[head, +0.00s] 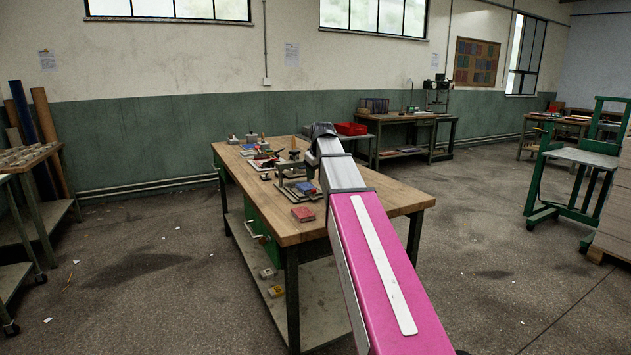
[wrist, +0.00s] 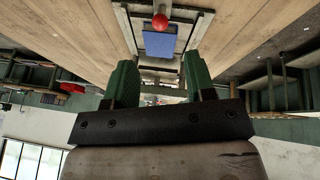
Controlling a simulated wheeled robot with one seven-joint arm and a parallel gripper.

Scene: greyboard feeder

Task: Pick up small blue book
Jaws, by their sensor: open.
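The small blue book (wrist: 158,45) lies flat on a pale board between metal rails in the wrist view. A small blue patch on the wooden table, beside my arm's end in the head view, looks like the same book (head: 306,187). My gripper (wrist: 160,64) is open, with its two green fingers apart and nothing between them. In the wrist view the book appears beyond the fingertips, roughly centred between them, with a gap still showing. In the head view my arm reaches over the table and its end is hard to make out.
A red ball knob (wrist: 159,21) stands close to the blue book. Several tools and small blocks crowd the table's far left part. The table's right part is clear.

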